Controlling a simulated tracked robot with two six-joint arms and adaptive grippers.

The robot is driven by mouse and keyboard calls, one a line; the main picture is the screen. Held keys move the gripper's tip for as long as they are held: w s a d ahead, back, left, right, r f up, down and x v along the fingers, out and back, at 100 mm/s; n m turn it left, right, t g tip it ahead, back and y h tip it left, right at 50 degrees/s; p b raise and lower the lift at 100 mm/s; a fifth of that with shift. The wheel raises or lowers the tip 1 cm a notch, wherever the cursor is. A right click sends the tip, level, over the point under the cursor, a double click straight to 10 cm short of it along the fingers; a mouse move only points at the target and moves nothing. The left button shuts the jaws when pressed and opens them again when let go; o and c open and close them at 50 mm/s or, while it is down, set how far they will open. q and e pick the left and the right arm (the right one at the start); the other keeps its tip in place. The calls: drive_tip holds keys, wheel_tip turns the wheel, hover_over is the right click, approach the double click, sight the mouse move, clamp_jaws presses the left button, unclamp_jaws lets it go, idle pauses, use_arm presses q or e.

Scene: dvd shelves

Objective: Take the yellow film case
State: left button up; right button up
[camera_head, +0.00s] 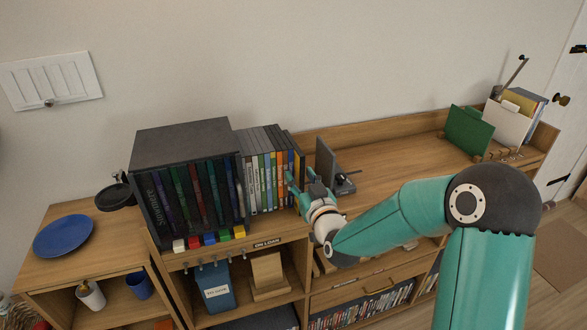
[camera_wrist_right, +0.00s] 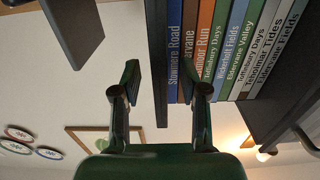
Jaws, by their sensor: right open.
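A row of film cases (camera_head: 262,170) stands upright on the wooden shelf top, right of a black box. A narrow yellow-orange spine (camera_head: 284,165) shows near the row's right end. My right gripper (camera_head: 301,187) is open and empty in front of the row's right end. In the wrist view its fingers (camera_wrist_right: 164,88) stand apart, with a dark upright panel (camera_wrist_right: 157,50) and the blue spine (camera_wrist_right: 173,50) seen between them. My left gripper is not in view.
The black box (camera_head: 185,145) holds several dark cases, with coloured blocks (camera_head: 209,239) before it. A dark bookend (camera_head: 325,163) stands right of the row. Beyond, the shelf top (camera_head: 390,155) is clear up to a green folder (camera_head: 468,130).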

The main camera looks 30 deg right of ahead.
drive_tip(key=shift+w, duration=0.3)
clamp_jaws()
drive_tip(key=shift+r, duration=0.1)
